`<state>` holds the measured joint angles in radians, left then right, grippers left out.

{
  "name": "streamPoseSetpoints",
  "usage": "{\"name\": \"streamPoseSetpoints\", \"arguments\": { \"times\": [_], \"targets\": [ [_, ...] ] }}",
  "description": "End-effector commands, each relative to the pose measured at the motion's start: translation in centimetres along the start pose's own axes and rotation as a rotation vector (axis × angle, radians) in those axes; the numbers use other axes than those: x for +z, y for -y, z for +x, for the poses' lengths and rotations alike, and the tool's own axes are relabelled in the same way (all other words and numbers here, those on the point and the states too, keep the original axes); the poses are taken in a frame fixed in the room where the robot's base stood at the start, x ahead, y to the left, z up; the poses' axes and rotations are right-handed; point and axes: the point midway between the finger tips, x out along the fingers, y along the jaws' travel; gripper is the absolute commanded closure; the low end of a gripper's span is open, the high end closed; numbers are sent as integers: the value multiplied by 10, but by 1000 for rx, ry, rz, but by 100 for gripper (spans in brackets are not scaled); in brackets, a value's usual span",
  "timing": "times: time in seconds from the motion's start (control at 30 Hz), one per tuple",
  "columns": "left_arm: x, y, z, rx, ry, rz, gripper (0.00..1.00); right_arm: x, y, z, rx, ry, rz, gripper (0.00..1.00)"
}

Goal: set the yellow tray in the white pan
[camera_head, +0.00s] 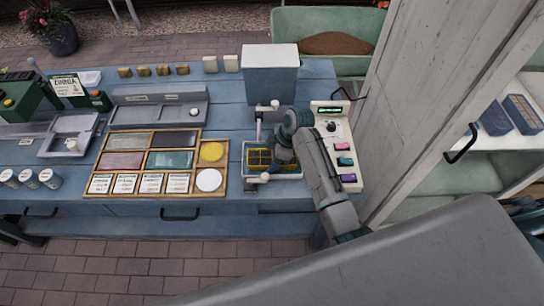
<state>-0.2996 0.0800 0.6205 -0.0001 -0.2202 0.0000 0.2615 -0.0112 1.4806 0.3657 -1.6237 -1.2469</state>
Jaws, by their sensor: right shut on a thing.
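The yellow tray (259,158), a small yellow frame with dark cells, is at the right part of the blue table. It lies within the outline of the white pan (291,176), whose pale rim shows around it. I cannot tell whether the tray rests on the pan's floor or is held just above it. My right gripper (270,160) comes in from the right and is shut on the yellow tray; the gripper and wrist hide the tray's right part. My left gripper is not in view.
A grey box with a white top (271,56) stands behind the pan. A control panel (334,140) with coloured buttons is on the right. A wooden divided tray (130,193) lies to the left. A pale cabinet door (425,90) stands to the right of the table.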

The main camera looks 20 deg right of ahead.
Motion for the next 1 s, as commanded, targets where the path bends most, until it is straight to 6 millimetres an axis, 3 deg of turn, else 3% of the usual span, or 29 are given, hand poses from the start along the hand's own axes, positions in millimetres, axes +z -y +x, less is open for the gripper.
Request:
{"name": "streamPoseSetpoints", "arguments": {
  "times": [0.03, 0.13, 0.17, 0.6, 0.63, 0.7, 1.0],
  "targets": [
    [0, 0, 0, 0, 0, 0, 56, 0, 0, 0, 1, 0, 0, 33],
    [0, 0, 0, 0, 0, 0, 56, 0, 0, 0, 1, 0, 0, 14],
    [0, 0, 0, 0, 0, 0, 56, 0, 0, 0, 0, 0, 0, 12],
    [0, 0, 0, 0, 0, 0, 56, 0, 2, 1, -5, 0, 1, 12],
    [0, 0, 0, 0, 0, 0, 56, 1, 2, 2, -6, 1, 1, 16],
    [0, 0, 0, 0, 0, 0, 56, 1, 2, 2, -7, 1, 1, 8],
    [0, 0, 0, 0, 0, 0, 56, 1, 3, 2, -10, 1, 2, 7]
  ]
}}
